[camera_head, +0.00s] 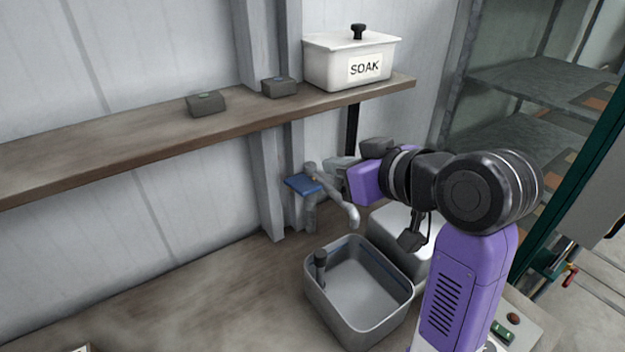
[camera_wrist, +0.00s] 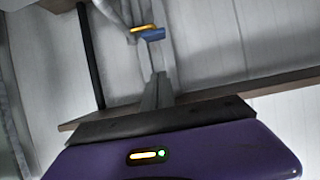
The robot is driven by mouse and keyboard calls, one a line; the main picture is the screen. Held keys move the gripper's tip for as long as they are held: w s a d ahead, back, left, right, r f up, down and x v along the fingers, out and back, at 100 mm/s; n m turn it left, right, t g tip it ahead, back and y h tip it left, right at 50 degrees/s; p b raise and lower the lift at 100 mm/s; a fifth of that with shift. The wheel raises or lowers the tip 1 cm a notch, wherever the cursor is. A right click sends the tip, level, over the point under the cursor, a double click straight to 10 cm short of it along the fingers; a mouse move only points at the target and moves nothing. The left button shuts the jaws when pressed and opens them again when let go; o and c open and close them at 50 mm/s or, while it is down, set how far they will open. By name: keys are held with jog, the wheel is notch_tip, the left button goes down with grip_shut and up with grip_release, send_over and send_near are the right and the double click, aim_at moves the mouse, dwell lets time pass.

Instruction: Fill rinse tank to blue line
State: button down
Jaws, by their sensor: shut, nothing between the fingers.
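The rinse tank (camera_head: 313,290) is an open grey metal basin on the bench, with a faint bluish line inside its upper wall and a dark upright piece at its left corner. I cannot tell whether it holds water. A grey tap (camera_head: 345,209) stands behind it, its spout over the tank's back. Its blue lever (camera_head: 303,184) points left; the blue part also shows in the wrist view (camera_wrist: 153,35). My gripper (camera_wrist: 158,80) is shut and empty, pointing toward the tap and apart from the blue lever.
A second grey basin (camera_head: 391,229) stands right of the tank, partly behind my arm. A shelf (camera_head: 150,143) above the bench holds a white SOAK box (camera_head: 330,68) and two small grey blocks (camera_head: 208,104). The bench at left is largely clear.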

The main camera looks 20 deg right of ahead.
jog(key=p, duration=0.1)
send_over(312, 190)
notch_tip(312, 190, down, 3)
jog(key=shift+f, duration=0.15)
notch_tip(312, 190, down, 3)
jog(key=shift+w+f+p, duration=0.1)
jog(key=shift+p, duration=0.4)
jog(key=shift+f, duration=0.65)
